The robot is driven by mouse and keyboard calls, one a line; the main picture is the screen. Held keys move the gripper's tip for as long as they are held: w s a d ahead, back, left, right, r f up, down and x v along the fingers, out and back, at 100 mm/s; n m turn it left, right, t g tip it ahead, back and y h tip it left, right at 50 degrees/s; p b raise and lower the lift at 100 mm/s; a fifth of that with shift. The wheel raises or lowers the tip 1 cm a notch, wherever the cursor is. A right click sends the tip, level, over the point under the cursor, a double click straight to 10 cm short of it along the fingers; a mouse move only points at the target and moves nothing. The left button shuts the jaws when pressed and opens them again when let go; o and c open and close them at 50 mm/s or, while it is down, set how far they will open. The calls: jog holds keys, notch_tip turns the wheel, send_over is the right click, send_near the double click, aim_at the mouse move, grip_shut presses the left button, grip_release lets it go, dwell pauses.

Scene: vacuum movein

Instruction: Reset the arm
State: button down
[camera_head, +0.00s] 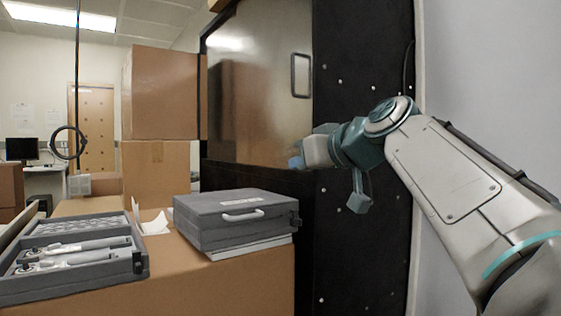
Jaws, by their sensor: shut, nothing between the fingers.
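My arm reaches in from the right side of the head view, bent at a teal joint. My gripper (297,161) is at its far end, small and partly hidden behind the wrist. Its fingers look closed, with nothing seen between them. It is in front of the lower part of a dark glossy panel (250,95) with a black frame; I cannot tell whether it touches the panel. The gripper is above and to the right of a closed grey case.
The grey case (232,215) with a light handle lies on papers on a cardboard box (245,285). An open case (70,255) with tools is at the left. Stacked cardboard boxes (162,95) stand behind. A white wall (490,70) is close at the right.

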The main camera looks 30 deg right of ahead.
jog(key=shift+s+d+r, duration=0.15)
jog(key=shift+d, duration=0.1)
